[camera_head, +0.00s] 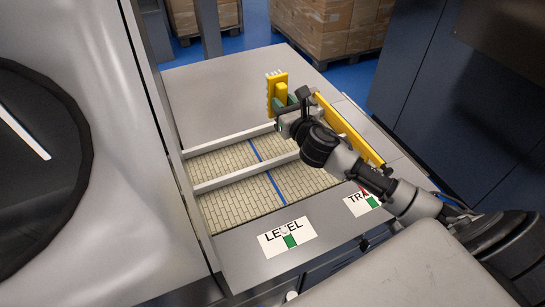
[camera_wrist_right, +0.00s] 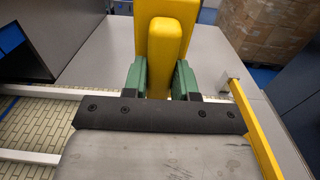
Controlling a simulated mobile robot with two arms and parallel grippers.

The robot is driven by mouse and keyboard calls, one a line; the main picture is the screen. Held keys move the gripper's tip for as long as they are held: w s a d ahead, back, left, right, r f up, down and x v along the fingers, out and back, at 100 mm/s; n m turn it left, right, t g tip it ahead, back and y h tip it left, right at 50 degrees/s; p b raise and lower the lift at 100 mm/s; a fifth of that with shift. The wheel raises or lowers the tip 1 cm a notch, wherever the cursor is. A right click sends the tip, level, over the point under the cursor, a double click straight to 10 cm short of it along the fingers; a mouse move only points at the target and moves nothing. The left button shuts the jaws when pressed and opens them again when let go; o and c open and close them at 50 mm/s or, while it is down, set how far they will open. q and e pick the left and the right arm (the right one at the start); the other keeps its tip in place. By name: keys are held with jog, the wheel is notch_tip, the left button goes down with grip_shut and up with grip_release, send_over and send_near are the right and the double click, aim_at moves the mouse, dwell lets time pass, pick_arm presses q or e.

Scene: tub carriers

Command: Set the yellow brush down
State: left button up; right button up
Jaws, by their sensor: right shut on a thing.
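The yellow brush (camera_head: 281,88) has a yellow block with pale bristles along its left side in the head view. My right gripper (camera_head: 290,103) is shut on it, over the far part of the grey worktop (camera_head: 215,85). In the right wrist view the brush (camera_wrist_right: 168,40) stands between the green fingers of my right gripper (camera_wrist_right: 160,78). I cannot tell whether the brush touches the worktop. My left gripper is in neither view.
A brick-patterned bed (camera_head: 235,200) with pale rails and a blue line lies in the worktop. A yellow bar (camera_head: 348,130) runs along the right side. Labels reading LEVEL (camera_head: 287,237) and partly hidden TRA (camera_head: 362,201) are in front. Cartons (camera_head: 325,25) stand behind.

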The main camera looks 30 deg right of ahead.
jog(key=shift+w+d+r, duration=0.3)
jog(key=shift+d+r, duration=0.05)
jog(key=shift+a+f, duration=0.1)
jog(key=shift+a, duration=0.1)
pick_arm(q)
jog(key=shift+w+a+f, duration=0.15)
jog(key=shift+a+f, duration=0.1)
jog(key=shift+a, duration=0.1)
pick_arm(e)
jog(key=shift+s+a+f, duration=0.4)
jog(key=shift+a+f, duration=1.35)
jog(key=shift+a, duration=0.05)
jog(key=shift+s+a+f, duration=0.35)
jog(key=shift+a+f, duration=1.45)
jog(key=shift+s+a+f, duration=0.4)
jog(key=shift+a+f, duration=1.35)
jog(key=shift+a, duration=0.05)
jog(key=shift+f+b, duration=0.15)
jog(key=shift+b, duration=0.25)
jog(key=o, duration=0.8)
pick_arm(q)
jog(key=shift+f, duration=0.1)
pick_arm(e)
jog(key=shift+o, duration=0.2)
